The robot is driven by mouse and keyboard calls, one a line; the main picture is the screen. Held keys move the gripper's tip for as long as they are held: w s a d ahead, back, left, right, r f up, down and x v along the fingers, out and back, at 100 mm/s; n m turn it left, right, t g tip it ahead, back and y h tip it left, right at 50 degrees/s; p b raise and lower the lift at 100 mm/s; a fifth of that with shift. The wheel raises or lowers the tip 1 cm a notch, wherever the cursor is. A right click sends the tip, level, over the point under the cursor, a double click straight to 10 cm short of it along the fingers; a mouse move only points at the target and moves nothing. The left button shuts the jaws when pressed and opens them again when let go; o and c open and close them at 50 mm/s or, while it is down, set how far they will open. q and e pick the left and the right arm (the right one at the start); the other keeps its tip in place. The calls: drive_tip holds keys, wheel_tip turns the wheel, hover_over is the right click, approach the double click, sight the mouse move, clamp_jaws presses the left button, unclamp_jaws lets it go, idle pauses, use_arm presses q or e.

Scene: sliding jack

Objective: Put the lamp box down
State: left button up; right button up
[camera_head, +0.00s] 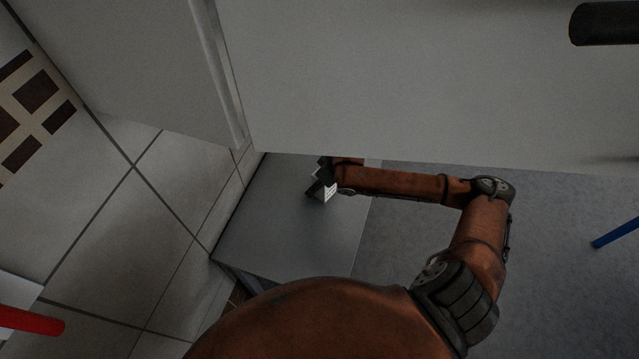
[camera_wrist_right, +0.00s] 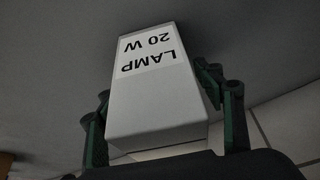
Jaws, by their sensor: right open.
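The lamp box (camera_wrist_right: 155,90) is a small white carton labelled "LAMP 20 W", its lettering upside down in the right wrist view. In the head view it is a small white patch (camera_head: 330,192) over the grey cabinet top (camera_head: 290,235), partly hidden by my right gripper (camera_head: 319,184). In the wrist view the dark green fingers of this gripper (camera_wrist_right: 165,115) stand open on either side of the box's near end. Whether the box rests fully on the grey surface is hard to tell. My left gripper is not in view.
A large pale panel (camera_head: 430,80) with a black handle (camera_head: 605,23) spans the top of the head view, close above my right forearm. A red bar (camera_head: 30,320) is at lower left and a blue rod (camera_head: 615,234) at right. Grey cabinet top is bare around the box.

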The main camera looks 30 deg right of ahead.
drive_tip(key=p+v, duration=0.2)
drive_tip(key=v, duration=1)
drive_tip(key=shift+r, duration=0.15)
